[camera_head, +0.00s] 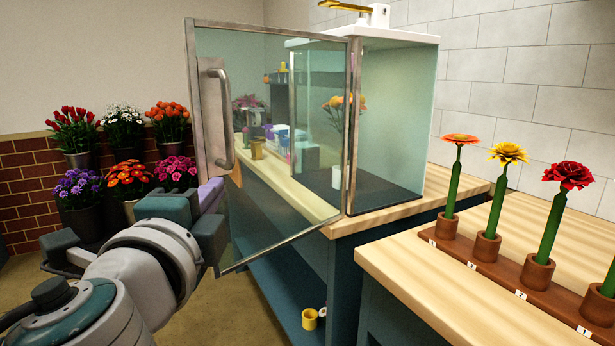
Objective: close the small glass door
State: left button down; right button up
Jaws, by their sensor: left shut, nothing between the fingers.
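The glass door (285,120) stands open, swung out from the front of the glass cabinet (392,125) toward the left. It has a metal frame and a vertical grey handle (219,112) near its left edge. Inside the cabinet, partly seen through the door, is a white vase (337,177) with an orange flower. My left gripper (211,193) is shut and empty. It is just below the handle, by the lower left part of the door; I cannot tell whether it touches the door. My right gripper is not in view.
The cabinet stands on a wood-topped blue counter (425,208). A nearer table (400,256) at right holds a brown rack (497,262) with upright flowers in cups. Potted bouquets (125,180) stand by the brick wall at left. A yellow cup (309,319) sits on the lower shelf.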

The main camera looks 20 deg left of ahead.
aim_at(207, 178)
pick_arm(q)
jog(key=shift+w+a, duration=0.3)
jog(key=shift+a, duration=0.55)
jog(key=shift+w+a, duration=0.25)
jog(key=shift+a, duration=0.55)
jog(key=shift+f, duration=0.1)
